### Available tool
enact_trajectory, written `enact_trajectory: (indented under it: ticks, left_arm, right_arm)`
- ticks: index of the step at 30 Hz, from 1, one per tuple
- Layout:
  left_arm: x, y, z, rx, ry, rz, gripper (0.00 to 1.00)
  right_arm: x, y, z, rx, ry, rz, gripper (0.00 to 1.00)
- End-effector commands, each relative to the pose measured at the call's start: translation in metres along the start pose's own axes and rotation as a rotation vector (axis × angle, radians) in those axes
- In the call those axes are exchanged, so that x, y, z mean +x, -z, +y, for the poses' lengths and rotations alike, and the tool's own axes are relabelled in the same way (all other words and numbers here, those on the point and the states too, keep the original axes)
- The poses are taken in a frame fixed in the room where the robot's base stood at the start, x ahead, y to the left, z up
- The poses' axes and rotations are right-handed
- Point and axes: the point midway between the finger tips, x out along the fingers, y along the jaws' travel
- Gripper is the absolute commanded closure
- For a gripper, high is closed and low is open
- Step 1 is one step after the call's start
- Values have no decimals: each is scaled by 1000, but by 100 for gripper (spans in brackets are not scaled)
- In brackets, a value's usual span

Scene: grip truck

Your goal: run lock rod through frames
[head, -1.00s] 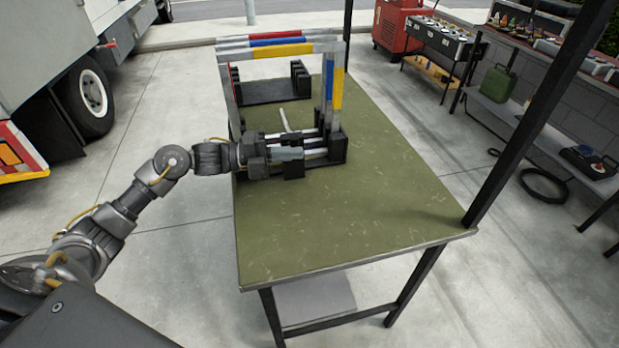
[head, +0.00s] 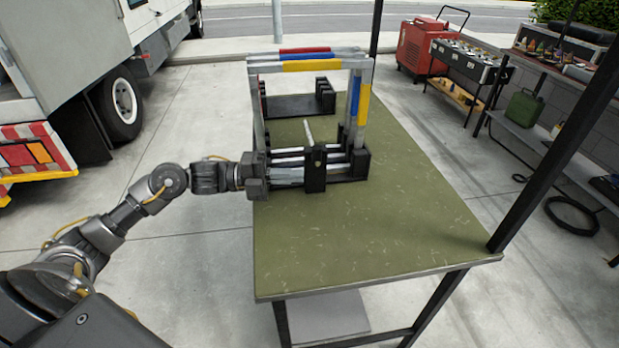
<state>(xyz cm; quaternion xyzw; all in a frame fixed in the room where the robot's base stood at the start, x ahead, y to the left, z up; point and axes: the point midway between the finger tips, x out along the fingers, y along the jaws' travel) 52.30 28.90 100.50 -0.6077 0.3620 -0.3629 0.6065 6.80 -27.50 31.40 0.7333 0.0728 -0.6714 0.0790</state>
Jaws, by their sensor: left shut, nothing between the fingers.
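Several upright frames with red, blue and yellow bars (head: 312,66) stand one behind another on the green table (head: 370,240). Their feet sit in black slotted holders (head: 362,165). A pale thin rod (head: 308,130) shows behind a black upright block (head: 316,172) at the near side; whether it passes through any frame I cannot tell. My left gripper (head: 268,178) is shut and empty, at the lower left of the frames, level with their feet. Its fingertips blend with the dark holder parts, so I cannot tell if they touch. My right gripper is not in view.
The table's front and right are clear. A dark post (head: 545,130) rises at its right corner. A truck (head: 75,70) stands at the left. A red machine (head: 425,48), a tool cart (head: 465,62) and a shelf bench with a green can (head: 522,108) stand at the back right.

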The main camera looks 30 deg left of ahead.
Motion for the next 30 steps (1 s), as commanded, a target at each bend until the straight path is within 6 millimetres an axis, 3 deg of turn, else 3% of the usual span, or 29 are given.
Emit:
enact_trajectory:
  ticks: [3, 9, 30]
  left_arm:
    - [-20, 0, 4, -1, -5, -1, 100]
    - [-37, 0, 1, 0, -1, 0, 100]
    - [-39, 0, 0, -1, 0, 1, 100]
  right_arm:
    - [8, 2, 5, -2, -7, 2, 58]
    - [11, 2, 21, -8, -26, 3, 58]
    - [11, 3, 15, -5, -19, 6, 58]
